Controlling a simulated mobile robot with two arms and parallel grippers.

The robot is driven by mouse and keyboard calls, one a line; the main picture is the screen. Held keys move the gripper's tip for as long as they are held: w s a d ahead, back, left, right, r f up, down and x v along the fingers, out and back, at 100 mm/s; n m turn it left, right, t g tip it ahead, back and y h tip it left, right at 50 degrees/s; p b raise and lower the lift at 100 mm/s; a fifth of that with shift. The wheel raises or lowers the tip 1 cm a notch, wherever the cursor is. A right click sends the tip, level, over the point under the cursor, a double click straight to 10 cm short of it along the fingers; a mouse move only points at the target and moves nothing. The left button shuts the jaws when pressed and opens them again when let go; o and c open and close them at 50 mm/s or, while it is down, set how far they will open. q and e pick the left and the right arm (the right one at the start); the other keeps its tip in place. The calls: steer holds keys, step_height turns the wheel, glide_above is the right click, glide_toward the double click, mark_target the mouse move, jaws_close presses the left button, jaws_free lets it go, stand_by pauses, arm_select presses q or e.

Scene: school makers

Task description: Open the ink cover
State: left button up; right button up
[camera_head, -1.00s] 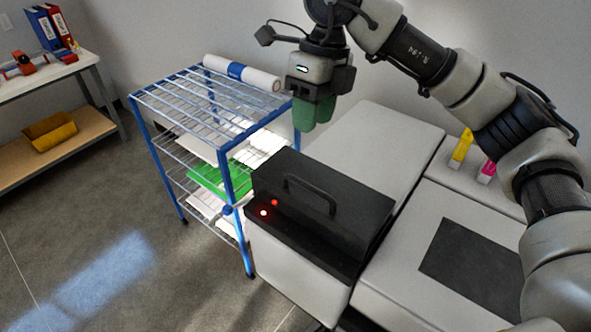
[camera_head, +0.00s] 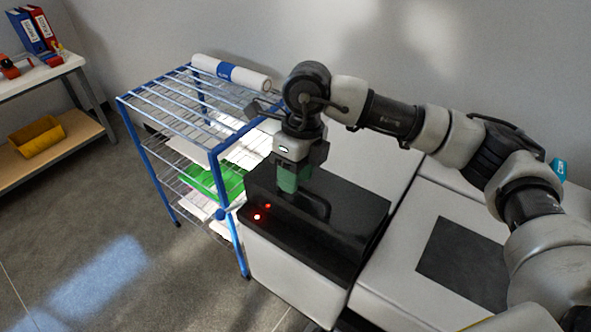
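The black ink cover (camera_head: 352,228) lies closed on the front left of the white printer (camera_head: 290,272). A black arched handle (camera_head: 317,206) stands on its top. My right gripper (camera_head: 291,187), with green fingers, points down at the handle's left end. The fingers overlap the handle in the picture; I cannot tell whether they touch or grip it. Part of the handle is hidden by the gripper. My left gripper is not in view.
A blue wire rack (camera_head: 191,101) with a paper roll (camera_head: 231,72) stands close on the left. A cyan piece (camera_head: 558,168) shows behind my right arm. The floor at front left is clear.

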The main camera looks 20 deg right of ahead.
steer(key=shift+s+f, duration=0.2)
steer(key=shift+f, duration=0.1)
steer(key=shift+w, duration=0.1)
jaws_close()
steer(key=shift+a+r, duration=0.1)
